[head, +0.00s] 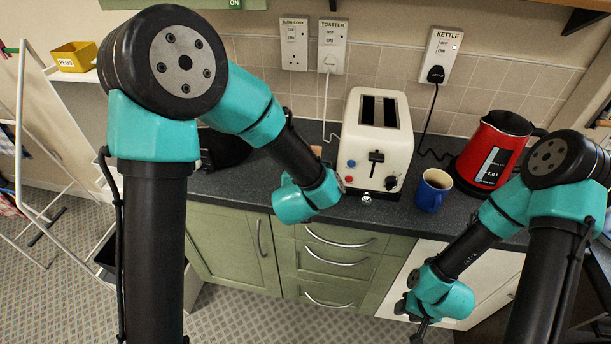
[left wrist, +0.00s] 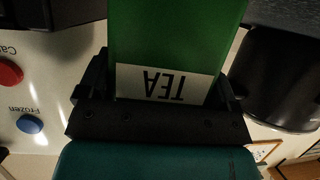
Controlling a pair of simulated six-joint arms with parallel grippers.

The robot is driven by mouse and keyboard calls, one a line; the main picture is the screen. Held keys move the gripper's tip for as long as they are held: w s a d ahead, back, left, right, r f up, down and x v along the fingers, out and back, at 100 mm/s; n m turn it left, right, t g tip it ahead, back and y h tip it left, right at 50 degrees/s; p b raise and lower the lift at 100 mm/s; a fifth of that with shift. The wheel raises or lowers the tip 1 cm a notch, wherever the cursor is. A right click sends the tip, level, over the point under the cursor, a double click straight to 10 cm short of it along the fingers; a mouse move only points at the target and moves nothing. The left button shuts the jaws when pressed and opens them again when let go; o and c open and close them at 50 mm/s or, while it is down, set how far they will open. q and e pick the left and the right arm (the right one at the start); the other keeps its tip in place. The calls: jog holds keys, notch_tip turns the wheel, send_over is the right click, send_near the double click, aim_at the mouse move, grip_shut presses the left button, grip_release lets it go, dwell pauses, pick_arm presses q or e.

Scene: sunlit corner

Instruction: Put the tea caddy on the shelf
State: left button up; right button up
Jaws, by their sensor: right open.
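The green tea caddy (left wrist: 178,35), with a white TEA label upside down, stands out in the left wrist view. It sits between the two dark fingers of my left gripper (left wrist: 165,90), which touch its sides. In the head view my left arm reaches in beside the toaster, and its own links hide the gripper and the caddy. My right gripper (head: 419,332) is open and empty at the bottom of the head view, low in front of the cabinets. Part of a wooden shelf (head: 589,18) shows at the top right.
A cream toaster (head: 377,145) stands close right of my left forearm. A blue mug (head: 433,190) and a red kettle (head: 492,150) stand further right on the dark counter (head: 345,212). A yellow peg box (head: 75,56) is at the far left. A dark rounded object (left wrist: 290,75) is beside the caddy.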

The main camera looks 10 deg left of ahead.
pick_arm(q)
jog(key=c, duration=1.4)
jog(key=shift+r, duration=0.1)
jog(key=shift+r, duration=1.7)
jog(key=s+d, duration=0.1)
jog(key=s, duration=0.4)
jog(key=s+d+r, duration=0.1)
jog(key=s, duration=0.4)
jog(key=s+d, duration=0.1)
jog(key=s, duration=0.4)
jog(key=shift+s+d+r, duration=0.1)
jog(key=shift+s+r, duration=0.1)
jog(key=shift+s, duration=0.15)
